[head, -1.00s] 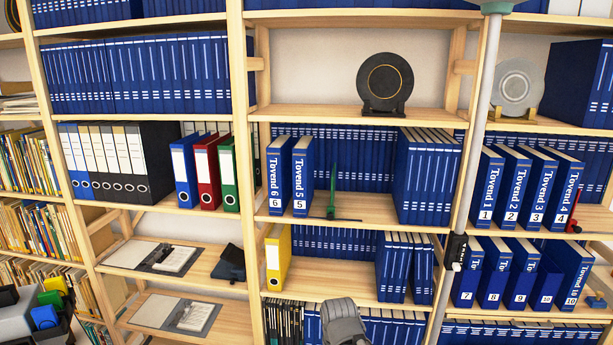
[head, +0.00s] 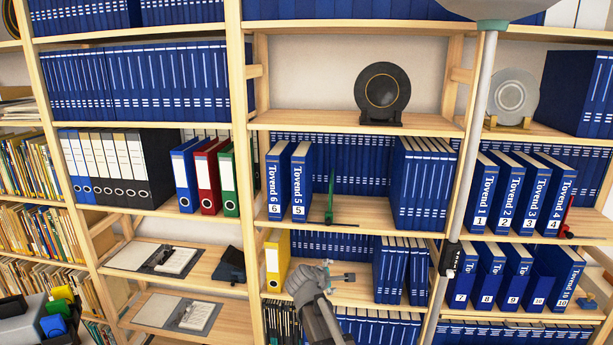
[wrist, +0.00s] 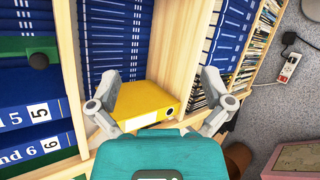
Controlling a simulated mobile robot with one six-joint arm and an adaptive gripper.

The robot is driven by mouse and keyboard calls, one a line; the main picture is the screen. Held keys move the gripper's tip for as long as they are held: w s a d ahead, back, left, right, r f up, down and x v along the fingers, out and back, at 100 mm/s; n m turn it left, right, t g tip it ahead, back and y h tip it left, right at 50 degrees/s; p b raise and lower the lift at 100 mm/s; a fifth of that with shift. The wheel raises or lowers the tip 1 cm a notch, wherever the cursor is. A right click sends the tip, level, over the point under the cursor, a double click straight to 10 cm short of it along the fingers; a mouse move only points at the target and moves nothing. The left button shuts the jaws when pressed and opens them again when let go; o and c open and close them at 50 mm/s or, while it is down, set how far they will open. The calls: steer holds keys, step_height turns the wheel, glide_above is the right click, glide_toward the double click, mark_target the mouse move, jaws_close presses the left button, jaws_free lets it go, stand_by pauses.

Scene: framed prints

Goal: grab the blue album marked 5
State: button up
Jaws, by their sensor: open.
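The blue album marked 5 (head: 300,182) stands upright on the middle shelf, right beside the blue album marked 6 (head: 277,182). Both also show sideways at the left of the wrist view, album 5 (wrist: 14,119) above album 6 (wrist: 18,157). My gripper (head: 325,272) is in front of the shelf below them, low and slightly right of album 5. In the wrist view my gripper (wrist: 158,88) is open and empty, its fingers spread wide. The yellow binder (wrist: 148,103) shows between and beyond them; I cannot tell how near.
The yellow binder (head: 276,262) stands on the lower shelf under albums 5 and 6. A green upright piece on a dark base (head: 330,195) stands right of album 5, with free shelf around it. A grey pole (head: 470,150) rises right of this bay.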

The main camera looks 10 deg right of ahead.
steer(key=w+a+r+n+t+p, duration=0.2)
steer(key=w+a+r+n+t, duration=0.25)
steer(key=w+r+n, duration=0.4)
steer(key=n+t+y+p, duration=0.15)
steer(key=n+t, duration=0.25)
steer(key=n, duration=0.6)
glide_toward(298, 205)
steer(key=shift+s+d+r+m+y, duration=0.1)
steer(key=shift+d+r+m+y, duration=0.05)
steer(key=shift+r+m+y, duration=0.2)
steer(key=shift+x, duration=4.3)
steer(key=shift+f, duration=0.15)
steer(key=shift+x, duration=2.6)
steer(key=shift+d, duration=0.15)
steer(key=shift+c, duration=0.3)
